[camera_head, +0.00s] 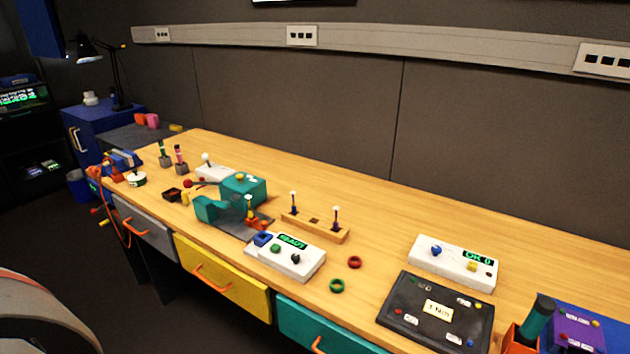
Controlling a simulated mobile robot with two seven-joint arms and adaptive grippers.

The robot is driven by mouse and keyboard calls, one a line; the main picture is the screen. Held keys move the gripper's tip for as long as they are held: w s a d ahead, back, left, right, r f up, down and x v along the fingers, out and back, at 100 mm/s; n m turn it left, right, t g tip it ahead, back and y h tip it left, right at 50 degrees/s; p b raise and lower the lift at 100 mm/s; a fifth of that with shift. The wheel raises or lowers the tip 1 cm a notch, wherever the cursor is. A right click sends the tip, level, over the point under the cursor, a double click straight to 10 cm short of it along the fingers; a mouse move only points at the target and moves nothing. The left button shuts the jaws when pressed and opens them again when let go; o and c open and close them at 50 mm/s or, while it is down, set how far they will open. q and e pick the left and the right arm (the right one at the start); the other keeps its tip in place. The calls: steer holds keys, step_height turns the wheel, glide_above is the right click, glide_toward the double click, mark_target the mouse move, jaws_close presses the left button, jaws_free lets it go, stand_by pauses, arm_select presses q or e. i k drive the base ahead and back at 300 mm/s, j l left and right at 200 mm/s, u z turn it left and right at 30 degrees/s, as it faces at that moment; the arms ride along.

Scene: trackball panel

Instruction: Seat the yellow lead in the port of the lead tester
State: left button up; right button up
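A small yellow end (104,223) hangs off the table's left end beside a red end (95,211), near orange cords (92,190); it may be the yellow lead, but it is too small to be sure. A white box (286,258) with a green lit display reading READY stands near the front edge. Another white box (452,262) with a display reading OK 0 stands at the right. I cannot tell which box is the lead tester, nor make out its port. Neither of my grippers is in view.
A teal machine (243,188) stands left of centre, with a wooden peg stand (315,227) to its right. A black panel (436,312) lies front right, near a purple box (580,330). A red ring (355,262) and green ring (337,286) lie between. The back right tabletop is clear.

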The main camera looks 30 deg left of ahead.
mark_target(312, 258)
steer(key=j+u, duration=0.4)
steer(key=j, duration=0.2)
steer(key=i+j+u, duration=0.15)
steer(key=j+u, duration=0.25)
steer(key=j, duration=0.2)
